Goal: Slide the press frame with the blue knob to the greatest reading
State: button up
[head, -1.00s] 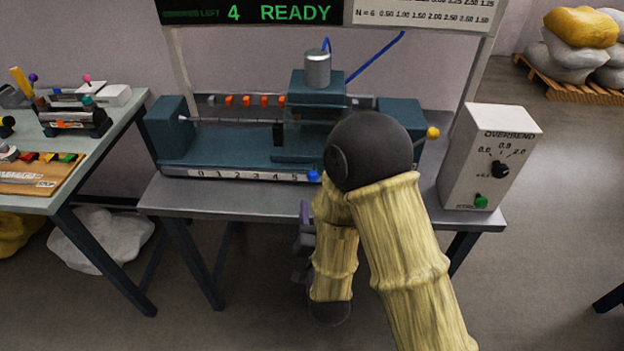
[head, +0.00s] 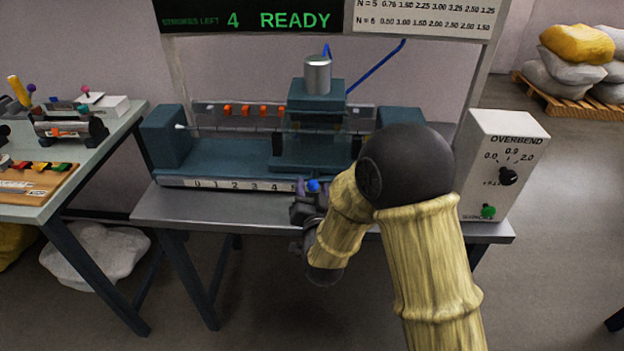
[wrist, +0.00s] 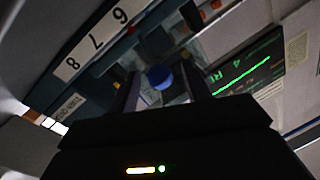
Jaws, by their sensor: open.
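The press frame (head: 316,100) is a teal block with a grey cylinder on top, standing on the teal bed (head: 215,160). Its blue knob (head: 313,185) is at the front, just right of the 5 on the scale (head: 225,184). The blue knob also shows in the wrist view (wrist: 159,77), between the two dark fingers of my gripper (wrist: 163,88). In the head view my gripper (head: 306,198) is at the knob, partly hidden by my arm. It is open, and I cannot tell whether a finger touches the knob. The wrist view shows scale marks 6, 7 and 8.
My arm hides the right part of the bed and scale in the head view. A white overbend box (head: 500,165) with a black dial and green button stands at the right. A display (head: 250,17) reads 4 READY. A second table (head: 100,165) is at the left.

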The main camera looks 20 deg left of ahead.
aim_at(312, 180)
jog(key=shift+x, duration=1.75)
jog(key=shift+c, duration=0.5)
grip_shut()
jog(key=shift+a, duration=0.1)
